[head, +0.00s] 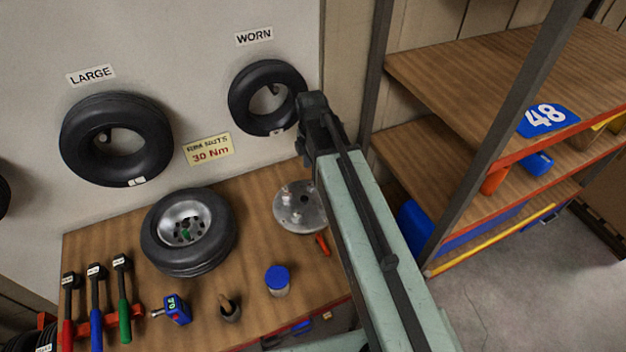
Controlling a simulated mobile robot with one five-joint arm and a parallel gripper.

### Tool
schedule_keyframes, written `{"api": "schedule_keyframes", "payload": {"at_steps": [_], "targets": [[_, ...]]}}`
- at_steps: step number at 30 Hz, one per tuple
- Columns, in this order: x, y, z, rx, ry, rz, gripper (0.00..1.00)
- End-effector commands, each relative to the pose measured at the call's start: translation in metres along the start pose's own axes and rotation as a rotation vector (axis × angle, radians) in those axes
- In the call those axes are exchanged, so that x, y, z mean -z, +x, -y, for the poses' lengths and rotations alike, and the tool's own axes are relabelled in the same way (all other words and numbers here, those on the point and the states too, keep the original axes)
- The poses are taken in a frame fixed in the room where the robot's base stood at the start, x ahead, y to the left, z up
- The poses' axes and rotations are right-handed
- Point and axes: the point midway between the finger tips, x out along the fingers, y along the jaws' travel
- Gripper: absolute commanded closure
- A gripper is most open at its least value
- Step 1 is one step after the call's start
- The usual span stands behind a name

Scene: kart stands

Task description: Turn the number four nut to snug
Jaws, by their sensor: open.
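A kart wheel (188,232) with a black tyre and silver rim lies flat on the wooden bench. Small fittings and a green spot show at its hub; I cannot read any nut numbers. A round metal plate (296,207) with upright studs or nuts lies to its right, partly hidden by my arm. A blue tool with a green display (176,309) lies at the bench front. Tools with red (68,325), blue (96,318) and green (124,307) handles stand in a red rack at left. My arm crosses the right half; my gripper does not show clearly.
A wall sign (209,149) reads "RIM NUTS 30 Nm". Tyres marked LARGE (117,136) and WORN (240,98) hang above the bench. A blue-lidded jar (277,281), a small pot (229,310) and an orange item (322,245) are on the bench. Shelving (470,75) stands right.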

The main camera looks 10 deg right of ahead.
Motion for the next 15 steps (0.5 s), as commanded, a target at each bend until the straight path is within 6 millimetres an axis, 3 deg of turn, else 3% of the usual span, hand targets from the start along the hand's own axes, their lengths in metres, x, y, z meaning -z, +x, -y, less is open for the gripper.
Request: {"api": "schedule_keyframes", "payload": {"at_steps": [12,15], "targets": [[-0.003,0.069,0.001,0.0,0.006,0.0,0.51],[-0.004,0.077,0.001,0.0,0.006,0.0,0.51]]}}
